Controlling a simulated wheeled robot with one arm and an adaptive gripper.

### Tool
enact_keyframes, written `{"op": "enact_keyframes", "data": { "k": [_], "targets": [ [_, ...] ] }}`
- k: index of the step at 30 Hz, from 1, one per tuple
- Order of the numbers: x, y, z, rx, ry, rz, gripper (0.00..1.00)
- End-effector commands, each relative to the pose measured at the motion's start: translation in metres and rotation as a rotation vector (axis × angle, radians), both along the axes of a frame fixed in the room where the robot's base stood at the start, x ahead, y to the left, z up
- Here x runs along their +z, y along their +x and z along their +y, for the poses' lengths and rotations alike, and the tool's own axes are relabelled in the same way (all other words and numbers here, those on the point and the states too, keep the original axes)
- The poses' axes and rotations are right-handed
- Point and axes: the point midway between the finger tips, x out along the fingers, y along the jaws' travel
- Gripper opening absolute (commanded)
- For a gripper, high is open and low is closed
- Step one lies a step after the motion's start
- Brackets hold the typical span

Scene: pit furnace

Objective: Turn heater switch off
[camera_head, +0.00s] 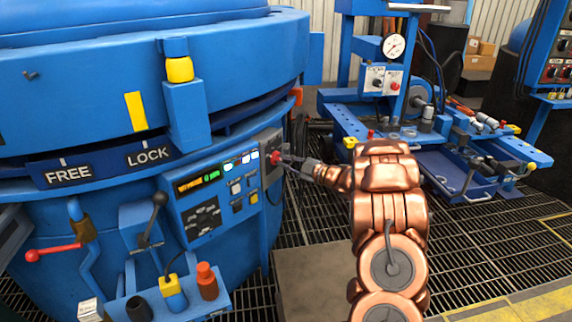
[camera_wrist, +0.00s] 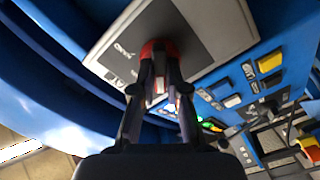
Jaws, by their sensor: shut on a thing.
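The heater switch, a red knob (camera_head: 273,158) on a grey plate (camera_head: 268,140), sits at the right end of the blue furnace's control panel. In the wrist view the red knob (camera_wrist: 158,48) is between my fingertips, on the grey plate (camera_wrist: 215,30). My gripper (camera_head: 284,161) reaches it from the right in the head view and is shut on the knob; it also shows in the wrist view (camera_wrist: 159,70). The fingers hide part of the knob, and I cannot read which position it points to.
The control panel (camera_head: 197,226) beside the switch has lit displays and several buttons. A black lever (camera_head: 153,218) and a red-handled valve (camera_head: 50,252) are further left. A blue workbench (camera_head: 350,125) with a gauge (camera_head: 393,46) stands at the back right. Grated floor lies between.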

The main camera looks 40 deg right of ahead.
Motion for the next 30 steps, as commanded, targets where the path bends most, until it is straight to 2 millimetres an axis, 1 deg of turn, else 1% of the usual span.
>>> {"op": "enact_keyframes", "data": {
  "k": [8,9,15,16,25,28,30],
  "targets": [
    [-0.001,0.0,0.002,0.005,-0.002,0.001,0.0],
    [-0.001,0.0,0.002,0.005,-0.002,0.001,0.16],
    [0.0,0.0,0.001,0.003,-0.001,0.002,0.37],
    [0.0,0.0,0.001,0.003,-0.001,0.002,0.39],
    [0.0,-0.001,0.0,0.001,0.0,0.001,0.39],
    [0.0,-0.007,-0.003,-0.001,0.0,0.001,0.39],
    [0.0,-0.015,-0.006,-0.002,0.0,0.001,0.39]
  ]
}}
